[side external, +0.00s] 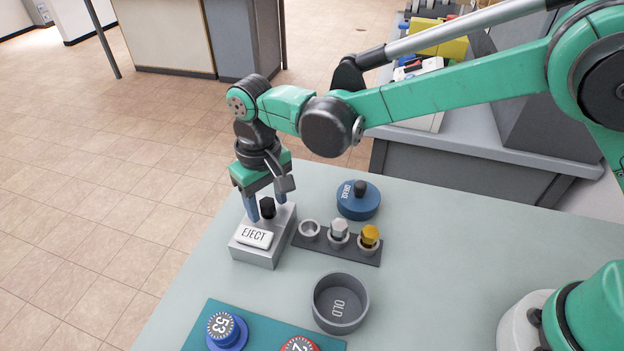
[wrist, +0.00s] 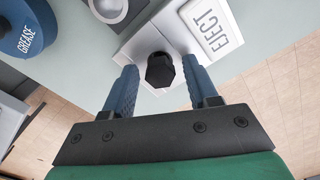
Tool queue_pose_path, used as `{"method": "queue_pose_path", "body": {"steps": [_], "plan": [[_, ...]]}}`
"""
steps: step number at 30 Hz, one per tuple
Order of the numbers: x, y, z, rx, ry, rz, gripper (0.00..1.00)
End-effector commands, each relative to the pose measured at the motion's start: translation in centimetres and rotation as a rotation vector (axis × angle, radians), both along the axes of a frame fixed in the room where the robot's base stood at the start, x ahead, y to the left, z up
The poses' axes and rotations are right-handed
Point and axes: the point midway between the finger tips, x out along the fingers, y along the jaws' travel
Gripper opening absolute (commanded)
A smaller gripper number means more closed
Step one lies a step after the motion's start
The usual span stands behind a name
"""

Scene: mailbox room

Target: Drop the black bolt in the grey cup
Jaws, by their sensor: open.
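The black bolt (side external: 268,207) stands upright in the top of the light grey EJECT box. In the wrist view the bolt's dark head (wrist: 160,69) lies between and just beyond my fingertips. My gripper (side external: 263,208) is open, pointing down over the box with its blue fingers on either side of the bolt. It also shows in the wrist view (wrist: 159,84); I cannot tell whether a finger touches the bolt. The grey cup (side external: 325,318), marked OLD, stands on the table to the right and nearer the camera. Its visible inside looks empty.
The EJECT box (side external: 262,256) has a white button. Beside it a dark rack (side external: 368,257) has an empty ring, a silver bolt (side external: 339,230) and a gold bolt (side external: 370,235). A blue GREASE tin (side external: 360,206) stands behind. A teal mat (side external: 262,328) with numbered knobs lies in front.

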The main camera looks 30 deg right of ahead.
Motion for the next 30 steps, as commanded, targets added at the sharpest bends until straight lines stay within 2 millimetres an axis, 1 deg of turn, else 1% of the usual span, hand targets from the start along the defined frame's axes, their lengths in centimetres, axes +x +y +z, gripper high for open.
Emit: {"method": "queue_pose_path", "body": {"steps": [2,3,5,6,8,9,16,30], "plan": [[0.0,0.0,0.0,0.0,0.0,0.0,0.53],[0.0,0.0,0.0,0.0,0.0,0.0,0.5],[0.0,0.0,0.0,0.0,0.0,0.0,0.33],[0.0,0.0,0.0,0.0,0.0,0.0,0.21],[0.0,0.0,0.0,0.0,0.0,0.0,0.04],[0.0,0.0,0.0,0.0,0.0,0.0,0.0],[0.0,0.0,0.4,0.0,0.0,0.0,0.0],[0.0,0.0,3.5,0.0,0.0,0.0,0.0]]}}
